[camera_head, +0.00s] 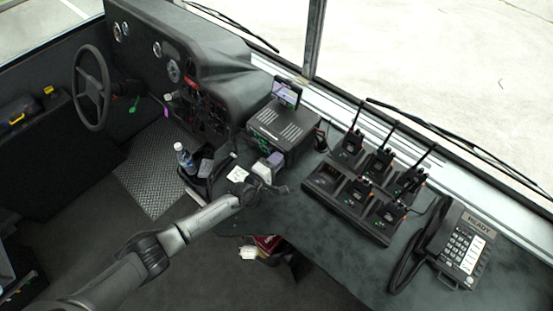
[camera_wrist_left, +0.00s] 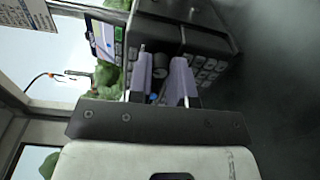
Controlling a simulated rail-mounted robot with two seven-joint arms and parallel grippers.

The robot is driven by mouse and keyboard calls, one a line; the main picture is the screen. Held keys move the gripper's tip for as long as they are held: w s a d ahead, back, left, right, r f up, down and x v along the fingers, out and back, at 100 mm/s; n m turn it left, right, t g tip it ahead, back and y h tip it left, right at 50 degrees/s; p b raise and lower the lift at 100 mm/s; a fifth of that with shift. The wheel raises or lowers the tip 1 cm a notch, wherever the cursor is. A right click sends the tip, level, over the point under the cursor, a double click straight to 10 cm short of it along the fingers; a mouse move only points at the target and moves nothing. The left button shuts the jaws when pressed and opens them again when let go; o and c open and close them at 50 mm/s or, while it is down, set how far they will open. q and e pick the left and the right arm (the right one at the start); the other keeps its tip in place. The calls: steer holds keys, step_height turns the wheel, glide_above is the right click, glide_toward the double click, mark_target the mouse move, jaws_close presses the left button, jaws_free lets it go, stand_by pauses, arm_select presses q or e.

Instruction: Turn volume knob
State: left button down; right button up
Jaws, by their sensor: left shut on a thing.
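The radio unit (camera_head: 284,126), a dark box with a ribbed top, sits on the counter below the windshield. My left gripper (camera_head: 274,160) is at its front face, with the arm coming in from the lower left. In the left wrist view, the radio (camera_wrist_left: 208,42) appears turned on its side, with several grey buttons on its face. The two pale purple fingers of my left gripper (camera_wrist_left: 163,78) are on either side of a small dark round knob (camera_wrist_left: 159,61) and shut on it. The fingers partly hide the knob. My right gripper is in neither view.
A charger rack (camera_head: 350,205) with several handheld radios stands right of the radio unit, and a desk phone (camera_head: 463,246) is farther right. A small screen (camera_head: 287,93) stands behind the radio. A bottle (camera_head: 184,158) is to the left.

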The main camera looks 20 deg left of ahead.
arm_select(q)
steer(key=shift+m, duration=0.5)
steer(key=c, duration=1)
jaws_free()
steer(key=shift+c, duration=0.2)
steer(key=shift+s, duration=0.1)
steer(key=v, duration=1.2)
steer(key=shift+f, duration=0.1)
steer(key=shift+v, duration=0.85)
